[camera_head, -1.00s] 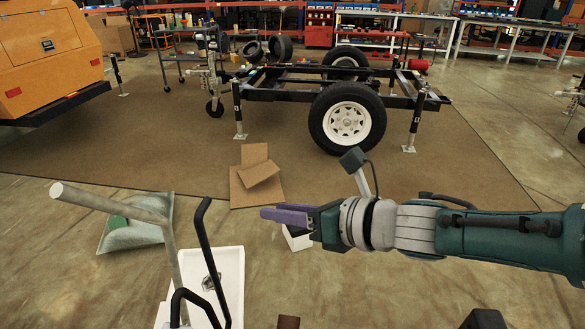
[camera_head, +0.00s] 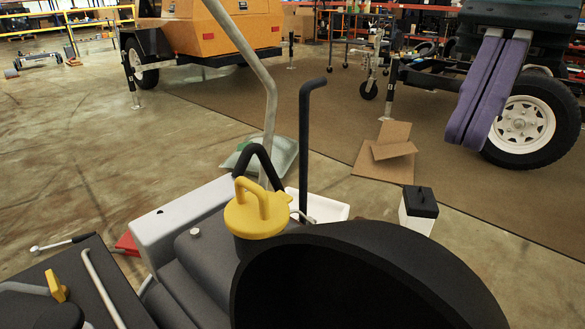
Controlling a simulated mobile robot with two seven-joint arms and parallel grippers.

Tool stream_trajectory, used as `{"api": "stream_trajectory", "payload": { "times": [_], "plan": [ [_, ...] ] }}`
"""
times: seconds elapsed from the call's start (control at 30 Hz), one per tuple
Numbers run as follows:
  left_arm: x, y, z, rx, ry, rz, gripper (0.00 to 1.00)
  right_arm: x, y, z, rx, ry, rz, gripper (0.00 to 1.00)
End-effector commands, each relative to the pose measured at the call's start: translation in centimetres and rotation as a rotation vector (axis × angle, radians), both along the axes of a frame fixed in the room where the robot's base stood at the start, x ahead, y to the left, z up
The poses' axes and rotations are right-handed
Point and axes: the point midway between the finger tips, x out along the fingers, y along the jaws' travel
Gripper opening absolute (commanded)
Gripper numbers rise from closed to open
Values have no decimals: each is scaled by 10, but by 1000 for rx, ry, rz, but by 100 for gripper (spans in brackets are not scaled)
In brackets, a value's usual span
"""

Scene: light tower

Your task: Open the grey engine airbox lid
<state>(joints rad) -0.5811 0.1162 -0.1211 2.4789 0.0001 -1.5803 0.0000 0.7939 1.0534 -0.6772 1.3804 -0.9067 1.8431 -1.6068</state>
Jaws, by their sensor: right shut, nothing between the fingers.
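Grey engine housings stand in the lower middle. A light grey box-like cover (camera_head: 170,222) sits at their back left, and darker grey casing (camera_head: 203,262) lies in front of it. I cannot tell for certain which part is the airbox lid; no raised lid shows. My right gripper (camera_head: 472,142) hangs at the upper right with its purple fingers together, pointing down. Nothing shows between them. It appears well right of the grey housings and apart from them. My left gripper is not in view.
A yellow cap with a handle (camera_head: 257,212) and a large black curved shell (camera_head: 370,275) stand beside the grey casing. Tall bent bars (camera_head: 305,150) rise behind. A white container with black top (camera_head: 418,212) and cardboard (camera_head: 385,160) are at right. Floor at left is largely clear.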

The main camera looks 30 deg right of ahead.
Motion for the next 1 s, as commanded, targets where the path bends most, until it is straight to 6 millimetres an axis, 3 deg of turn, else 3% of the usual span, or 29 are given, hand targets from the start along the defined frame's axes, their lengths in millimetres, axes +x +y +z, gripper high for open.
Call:
{"api": "stream_trajectory", "payload": {
  "times": [0.5,1.0],
  "plan": [
    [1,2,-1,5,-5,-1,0,-28,67,-40,5,3,1,0],
    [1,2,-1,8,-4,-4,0,-31,75,-44,3,1,-1,0]
  ]
}}
